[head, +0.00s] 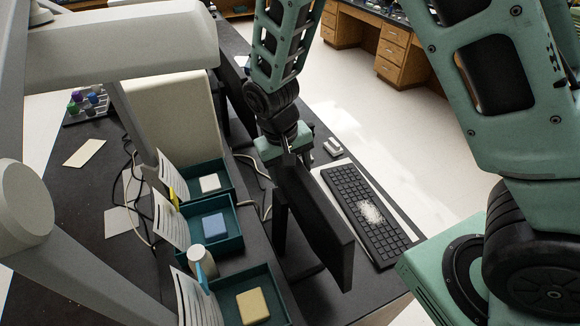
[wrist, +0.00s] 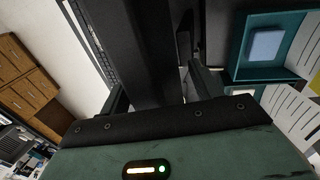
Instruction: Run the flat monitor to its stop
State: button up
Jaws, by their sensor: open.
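The flat monitor (head: 318,222) is a thin black panel on the dark bench, seen at a steep angle in the head view. My gripper (head: 287,158) is at the monitor's far upper end in that view. In the wrist view the monitor (wrist: 150,50) runs as a dark slab between the two spread fingers of my gripper (wrist: 158,92). The fingers stand apart, one on each side of it, and I cannot tell whether either touches. The monitor's stand and its stop are not clear to see.
A black keyboard (head: 365,215) with a pale patch lies right of the monitor. Teal trays hold a white block (head: 209,182), a blue block (head: 213,224) and a yellow block (head: 252,306) to the left. Cables (head: 252,172) lie near the trays. White floor is free beyond the bench.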

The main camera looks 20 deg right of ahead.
jog(key=c, duration=1)
jog(key=shift+o, duration=0.9)
jog(key=shift+a, duration=1.05)
jog(key=o, duration=0.8)
jog(key=shift+r, duration=0.2)
jog(key=shift+a+r+b, duration=0.2)
jog(key=shift+r+b, duration=0.2)
jog(key=shift+r, duration=0.75)
jog(key=shift+a+r+b, duration=0.25)
jog(key=shift+r+b, duration=0.15)
jog(key=shift+r, duration=0.8)
jog(key=shift+a+r+b, duration=0.2)
jog(key=shift+r+b, duration=0.2)
jog(key=shift+r, duration=0.75)
jog(key=shift+c, duration=0.2)
